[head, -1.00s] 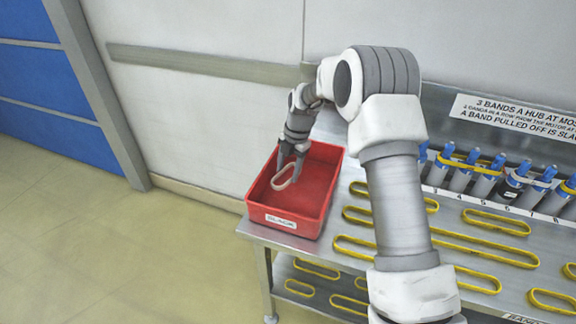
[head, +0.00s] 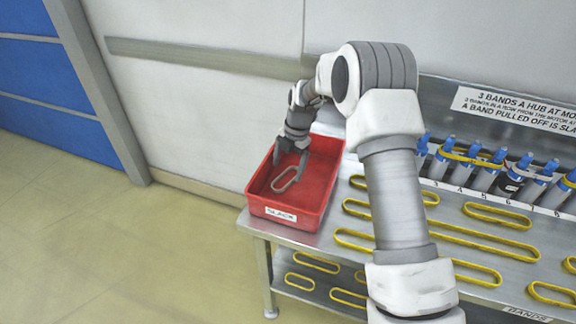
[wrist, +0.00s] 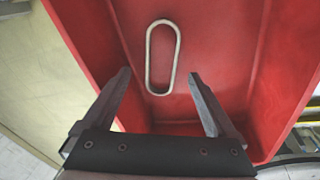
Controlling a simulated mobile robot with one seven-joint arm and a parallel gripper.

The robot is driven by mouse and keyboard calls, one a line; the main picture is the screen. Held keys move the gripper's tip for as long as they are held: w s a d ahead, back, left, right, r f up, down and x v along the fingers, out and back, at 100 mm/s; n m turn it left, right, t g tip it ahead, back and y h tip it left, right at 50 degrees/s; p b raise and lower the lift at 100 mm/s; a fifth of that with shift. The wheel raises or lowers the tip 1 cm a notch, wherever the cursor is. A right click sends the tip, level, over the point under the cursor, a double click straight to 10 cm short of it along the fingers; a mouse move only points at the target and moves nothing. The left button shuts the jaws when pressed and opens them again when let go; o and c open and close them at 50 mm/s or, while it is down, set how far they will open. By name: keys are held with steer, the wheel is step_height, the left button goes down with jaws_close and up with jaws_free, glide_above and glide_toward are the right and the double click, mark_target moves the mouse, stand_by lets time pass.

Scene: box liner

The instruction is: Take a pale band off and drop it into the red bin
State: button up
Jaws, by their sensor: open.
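The pale band (head: 284,180) is a long loop inside the red bin (head: 287,213). In the wrist view the band (wrist: 149,62) appears to lie on the bin floor, beyond my fingertips and apart from them. The bin's label reads "SLACK". My gripper (head: 290,166) is over the bin, fingers pointing down into it. In the wrist view my gripper (wrist: 160,75) has its fingers spread wide with nothing between them.
Several yellow bands (head: 485,244) lie on the metal bench right of the bin, with more on the shelf below (head: 315,262). A row of blue-topped hubs (head: 487,170) stands at the back right, some with yellow bands around them. A wall is behind the bin.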

step_height(320, 180, up, 17)
steer(key=d+p, duration=0.1)
steer(key=d, duration=0.2)
steer(key=s+d+r+m+t+h, duration=0.1)
steer(key=s+d+r+m, duration=0.1)
steer(key=s+r+m, duration=0.6)
steer(key=s+d+r+m+t+h+p, duration=0.1)
steer(key=s+d+r+m+t, duration=0.1)
steer(key=s+r+m, duration=0.5)
steer(key=s+d+m+t+p, duration=0.1)
steer(key=s+d+m, duration=0.3)
steer(key=s, duration=0.7)
steer(key=s+f+m+t, duration=0.1)
steer(key=s+f+m, duration=0.1)
steer(key=s+m, duration=0.7)
steer(key=shift+d+f, duration=0.25)
steer(key=shift+d, duration=0.1)
